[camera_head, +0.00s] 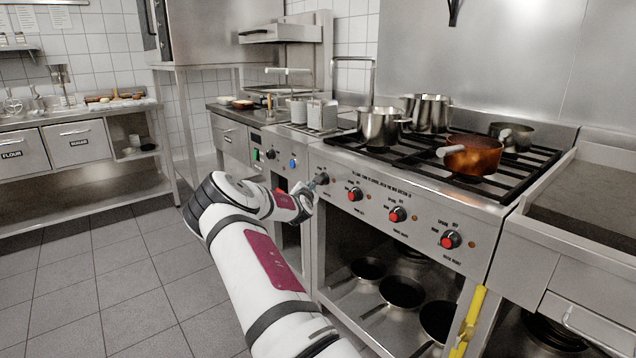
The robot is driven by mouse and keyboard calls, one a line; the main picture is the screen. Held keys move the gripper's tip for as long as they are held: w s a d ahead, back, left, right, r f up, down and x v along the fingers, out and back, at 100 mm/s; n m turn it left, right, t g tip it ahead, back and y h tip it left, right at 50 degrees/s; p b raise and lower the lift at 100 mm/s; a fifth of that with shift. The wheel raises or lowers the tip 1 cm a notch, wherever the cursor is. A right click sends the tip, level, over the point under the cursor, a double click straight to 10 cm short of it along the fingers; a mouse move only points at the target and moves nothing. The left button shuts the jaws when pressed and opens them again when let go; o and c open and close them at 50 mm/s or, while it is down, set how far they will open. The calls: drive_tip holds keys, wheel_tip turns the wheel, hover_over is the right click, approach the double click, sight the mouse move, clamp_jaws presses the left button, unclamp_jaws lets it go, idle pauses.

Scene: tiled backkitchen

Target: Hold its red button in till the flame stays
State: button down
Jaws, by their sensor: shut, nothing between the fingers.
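My arm reaches forward to the front panel of the gas range (377,188). My gripper (315,183) is shut and empty, at the leftmost knob (321,178) of that panel. Whether its tip touches the knob, and any red button there, I cannot tell; the gripper covers part of it. Three more knobs with red buttons are in clear view: one (355,194), a middle one (397,214) and a right one (450,239). Printed text runs along the panel above them. I see no flame under the pots.
Steel pots (380,126) and a copper pan (472,155) stand on the black grates. Dark pans (402,292) lie on the shelf below. A yellow object (468,322) hangs at the range's right front. Tiled floor (110,270) at left is clear.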

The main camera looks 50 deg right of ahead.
idle(0.7)
drive_tip(key=shift+s+d+b, duration=0.1)
drive_tip(key=shift+d+b, duration=0.3)
drive_tip(key=shift+b, duration=0.05)
drive_tip(key=shift+s+d, duration=0.1)
drive_tip(key=shift+d, duration=0.25)
idle(1.4)
drive_tip(key=shift+a, duration=0.1)
idle(2.6)
drive_tip(key=shift+a+b, duration=0.55)
drive_tip(key=shift+a, duration=0.1)
drive_tip(key=shift+w+a+b, duration=0.25)
drive_tip(key=shift+a, duration=0.55)
drive_tip(key=shift+w+a+b, duration=0.25)
drive_tip(key=shift+a+b, duration=0.05)
drive_tip(key=shift+a, duration=0.55)
drive_tip(key=shift+w+a+b, duration=0.25)
drive_tip(key=shift+a, duration=0.55)
